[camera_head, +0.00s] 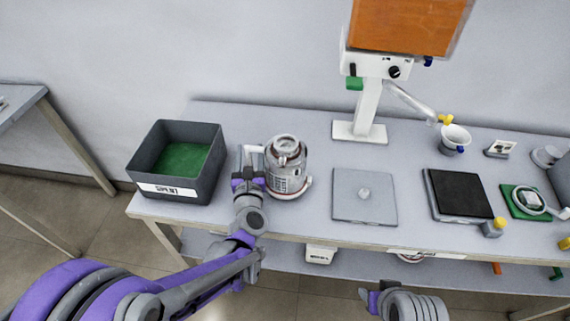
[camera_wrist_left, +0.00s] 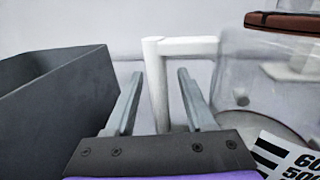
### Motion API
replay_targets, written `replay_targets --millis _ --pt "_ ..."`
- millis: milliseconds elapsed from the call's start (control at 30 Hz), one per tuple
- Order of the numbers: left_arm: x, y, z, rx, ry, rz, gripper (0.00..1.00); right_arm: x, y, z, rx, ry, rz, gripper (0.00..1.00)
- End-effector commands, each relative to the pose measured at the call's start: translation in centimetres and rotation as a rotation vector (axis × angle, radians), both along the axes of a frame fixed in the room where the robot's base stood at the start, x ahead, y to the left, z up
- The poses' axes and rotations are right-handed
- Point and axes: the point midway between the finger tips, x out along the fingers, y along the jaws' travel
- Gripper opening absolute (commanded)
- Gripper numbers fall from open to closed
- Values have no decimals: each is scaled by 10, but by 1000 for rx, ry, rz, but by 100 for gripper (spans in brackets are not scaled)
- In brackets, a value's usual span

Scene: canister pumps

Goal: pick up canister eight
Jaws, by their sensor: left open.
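A clear canister (camera_head: 288,181) with a brown-rimmed lid stands upright at the left part of the table. In the left wrist view, its clear body (camera_wrist_left: 240,75) shows on the right, with a partly visible printed scale; no number eight is readable. Its white handle (camera_wrist_left: 158,95) sticks out to the left. My left gripper (camera_head: 247,170) is at the canister's handle side. In the left wrist view, its open fingers (camera_wrist_left: 160,76) stand on either side of the upright handle bar, with gaps visible. My right gripper (camera_head: 371,298) is low in front of the table, its jaws unclear.
A dark grey bin (camera_head: 211,185) with a green bottom stands close to the left of my left gripper. A flat grey plate (camera_head: 350,208), a white stand (camera_head: 370,105) with an orange panel and a black-topped device (camera_head: 458,193) are to the right.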

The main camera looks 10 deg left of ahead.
Motion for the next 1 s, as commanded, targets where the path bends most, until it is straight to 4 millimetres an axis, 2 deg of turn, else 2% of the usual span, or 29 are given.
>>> replay_targets --millis 67,300,367,833,1000 --pt "0 0 0 0 0 0 51 0 0 0 0 0 0 50" --pt "0 0 0 0 0 -1 8 0 0 0 0 0 0 50" --pt "0 0 0 0 0 -1 0 0 0 0 0 0 0 50" --pt "-1 0 1 -1 0 0 0 0 0 1 0 0 0 50" --pt "-1 0 21 -1 -1 0 0 0 0 9 0 -3 0 50"
